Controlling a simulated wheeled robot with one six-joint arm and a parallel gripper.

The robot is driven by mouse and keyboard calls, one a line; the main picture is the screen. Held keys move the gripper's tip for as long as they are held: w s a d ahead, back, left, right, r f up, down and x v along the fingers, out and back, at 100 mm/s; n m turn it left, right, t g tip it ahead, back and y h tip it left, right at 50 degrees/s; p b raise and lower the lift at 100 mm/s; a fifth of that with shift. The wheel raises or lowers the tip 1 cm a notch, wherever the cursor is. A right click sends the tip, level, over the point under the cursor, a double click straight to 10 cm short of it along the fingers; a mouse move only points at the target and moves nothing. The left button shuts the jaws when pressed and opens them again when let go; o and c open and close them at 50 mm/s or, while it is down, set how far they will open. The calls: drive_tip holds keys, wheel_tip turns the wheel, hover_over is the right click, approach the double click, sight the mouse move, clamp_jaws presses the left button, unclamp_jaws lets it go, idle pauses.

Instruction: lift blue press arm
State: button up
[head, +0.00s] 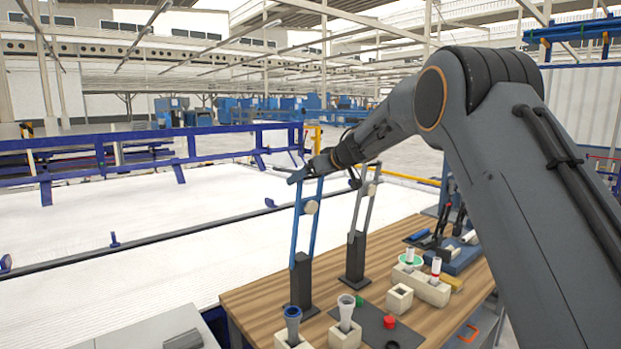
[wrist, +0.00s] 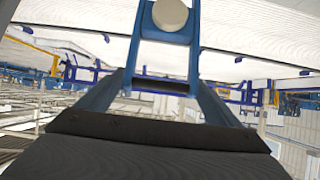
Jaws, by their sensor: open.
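The blue press arm (head: 297,222) stands upright on a black post at the table's left side, with two blue bars and a cream round knob on it. In the wrist view the blue press arm (wrist: 152,53) fills the upper middle, with its cream knob at the top edge and a dark crossbar below. My gripper (head: 294,176) is open at the top end of the blue press arm. I cannot tell whether its fingers touch the arm or have the crossbar between them.
A grey press arm (head: 357,225) stands just right of the blue one. The wooden table (head: 255,296) also holds several cream sockets with pipe pieces, a red button (head: 389,321) and a blue rack (head: 455,262). White floor and blue railings lie to the left.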

drive_tip(key=b+v, duration=0.2)
drive_tip(key=v, duration=0.6)
drive_tip(key=s+d+f+m+h+b, duration=0.35)
drive_tip(key=s+d+f, duration=0.35)
drive_tip(key=d+f, duration=0.35)
drive_tip(key=s+d+f+m+h+b, duration=0.4)
drive_tip(key=s+d+f, duration=0.3)
drive_tip(key=d+f, duration=0.35)
drive_tip(key=s+d+f+g, duration=0.1)
drive_tip(key=s+f+g, duration=0.1)
drive_tip(key=s+f, duration=0.4)
drive_tip(key=s+d+f+m+g+b, duration=0.1)
drive_tip(key=s+f, duration=0.4)
drive_tip(key=s, duration=0.8)
drive_tip(key=s+d+f+g+b, duration=0.1)
drive_tip(key=s+f+g, duration=0.3)
drive_tip(key=s, duration=0.6)
wheel_tip(320, 180, down, 3)
drive_tip(key=shift+s+r+h, duration=0.2)
drive_tip(key=shift+s+h, duration=0.15)
drive_tip(key=shift+h, duration=0.1)
